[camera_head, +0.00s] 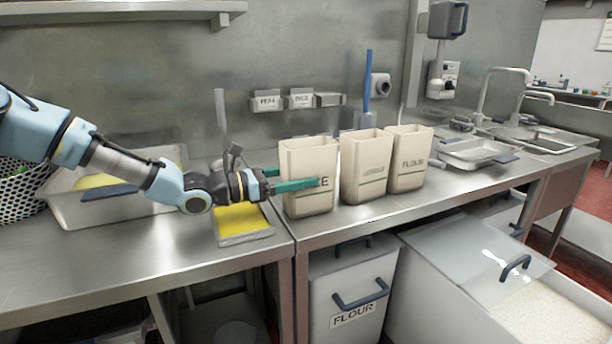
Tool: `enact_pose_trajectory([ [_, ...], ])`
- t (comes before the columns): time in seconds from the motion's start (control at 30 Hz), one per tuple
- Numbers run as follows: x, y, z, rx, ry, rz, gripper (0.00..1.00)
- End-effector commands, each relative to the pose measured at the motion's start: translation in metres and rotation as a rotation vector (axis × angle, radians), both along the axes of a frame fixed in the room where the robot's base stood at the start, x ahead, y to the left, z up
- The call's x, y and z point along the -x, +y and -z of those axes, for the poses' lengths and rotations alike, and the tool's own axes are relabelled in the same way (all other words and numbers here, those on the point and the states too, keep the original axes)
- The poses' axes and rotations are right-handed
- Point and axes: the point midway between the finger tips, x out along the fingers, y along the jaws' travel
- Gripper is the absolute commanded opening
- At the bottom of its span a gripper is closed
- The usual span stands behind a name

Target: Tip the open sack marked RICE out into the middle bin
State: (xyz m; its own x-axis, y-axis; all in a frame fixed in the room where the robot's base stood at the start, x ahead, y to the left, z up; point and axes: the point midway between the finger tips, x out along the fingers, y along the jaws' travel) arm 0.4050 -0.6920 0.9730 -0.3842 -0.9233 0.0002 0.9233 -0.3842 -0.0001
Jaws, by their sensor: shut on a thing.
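The open sack marked RICE (309,205) is cream-coloured and stands upright at the left of a row of three on the steel counter. Only the end of its lettering shows past my finger. My gripper (296,184) comes from the left and is shut on this sack, one green finger across its front; the other is mostly hidden behind it. The middle bin (440,285) is a large white bin below the counter at the lower right. Its clear lid (475,250) with a blue handle covers the rear part, and white grain (550,315) shows in the open front part.
Two similar sacks stand close on the right, a middle one (366,175) and one marked FLOUR (408,165). A bin labelled FLOUR (350,300) is below the counter. A yellow-filled tray (245,239) lies under my wrist. The counter's front edge (400,211) lies between sack and bin.

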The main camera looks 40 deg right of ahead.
Motion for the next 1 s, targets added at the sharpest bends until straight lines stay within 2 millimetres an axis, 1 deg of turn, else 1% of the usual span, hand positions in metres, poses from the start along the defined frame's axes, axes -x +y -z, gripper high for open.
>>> enact_pose_trajectory([
  [0.03,0.0,0.0,0.0,0.0,0.0,0.0,0.13],
  [0.13,0.0,0.0,0.0,0.0,0.0,0.0,0.02],
  [0.17,0.0,0.0,0.0,0.0,0.0,0.0,0.0],
  [0.27,0.0,0.0,0.0,0.0,0.0,0.0,0.0],
  [0.47,0.0,0.0,-0.006,0.004,0.0,0.0,0.0],
  [1.0,0.0,0.0,-0.052,0.004,0.0,0.0,0.0],
])
